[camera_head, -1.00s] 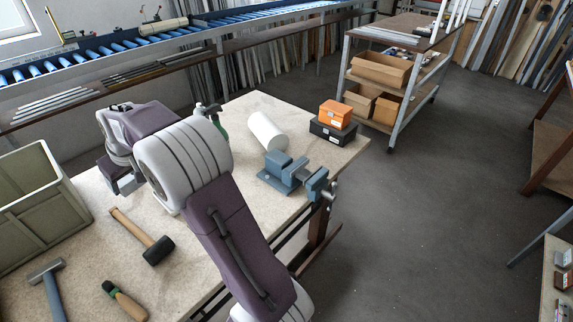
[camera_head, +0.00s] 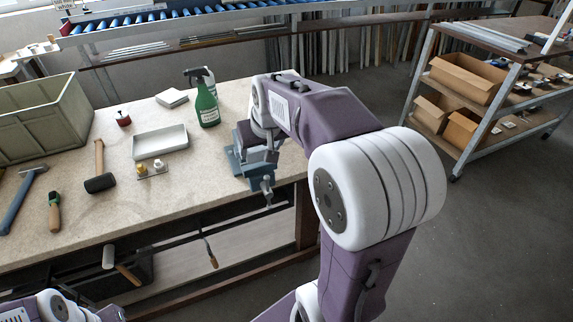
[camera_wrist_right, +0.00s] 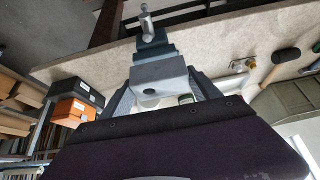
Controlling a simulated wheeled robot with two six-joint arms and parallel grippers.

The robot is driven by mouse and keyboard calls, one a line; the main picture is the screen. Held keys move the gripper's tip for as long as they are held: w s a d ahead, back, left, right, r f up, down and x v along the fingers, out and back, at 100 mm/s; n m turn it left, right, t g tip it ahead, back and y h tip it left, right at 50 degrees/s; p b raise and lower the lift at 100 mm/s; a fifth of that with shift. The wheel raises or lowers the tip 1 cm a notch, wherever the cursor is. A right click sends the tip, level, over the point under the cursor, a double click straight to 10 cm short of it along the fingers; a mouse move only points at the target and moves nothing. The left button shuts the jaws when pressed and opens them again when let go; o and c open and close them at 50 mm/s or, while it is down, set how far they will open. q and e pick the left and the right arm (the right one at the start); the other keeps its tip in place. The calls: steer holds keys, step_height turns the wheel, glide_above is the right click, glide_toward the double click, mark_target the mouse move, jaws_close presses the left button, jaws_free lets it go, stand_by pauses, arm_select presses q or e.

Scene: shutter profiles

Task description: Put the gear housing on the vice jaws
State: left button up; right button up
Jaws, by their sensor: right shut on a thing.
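The blue-grey vice (camera_head: 236,161) stands at the front edge of the bench, and part of it shows in the right wrist view (camera_wrist_right: 152,46). My right gripper (camera_head: 258,150) is at the vice, pointing down. In the right wrist view it is shut on a light grey block with a round hole, the gear housing (camera_wrist_right: 160,76). The housing is in line with the vice jaws there; I cannot tell whether it touches them. In the head view my gripper and wrist hide most of the housing. Only links of my left arm show at the bottom left.
A green spray bottle (camera_head: 207,104) stands just behind the vice. A white tray (camera_head: 160,141), a mallet (camera_head: 99,182) and a green crate (camera_head: 42,118) are to the left. Orange (camera_wrist_right: 74,110) and black (camera_wrist_right: 85,90) boxes show in the right wrist view.

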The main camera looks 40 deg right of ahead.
steer(key=shift+w+a, duration=0.1)
steer(key=shift+a, duration=0.05)
steer(key=shift+w+a+b, duration=0.3)
steer(key=shift+w+a, duration=0.05)
steer(key=shift+a, duration=0.1)
steer(key=w+d+f, duration=0.1)
steer(key=w+f, duration=0.1)
steer(key=w, duration=0.1)
steer(key=w+d+f, duration=0.2)
steer(key=w, duration=0.2)
steer(key=w+d+f+p, duration=0.1)
steer(key=w+d+f, duration=0.1)
steer(key=w+f, duration=0.1)
steer(key=shift+w+d, duration=0.1)
steer(key=shift+w, duration=0.15)
step_height(320, 180, down, 4)
arm_select(q)
steer(key=shift+w+a+f, duration=0.3)
steer(key=shift+a+f, duration=0.05)
steer(key=shift+f, duration=0.2)
steer(key=shift+b, duration=0.3)
arm_select(e)
steer(key=shift+s, duration=0.1)
steer(key=o, duration=2)
steer(key=shift+f, duration=0.15)
arm_select(q)
steer(key=shift+f, duration=0.1)
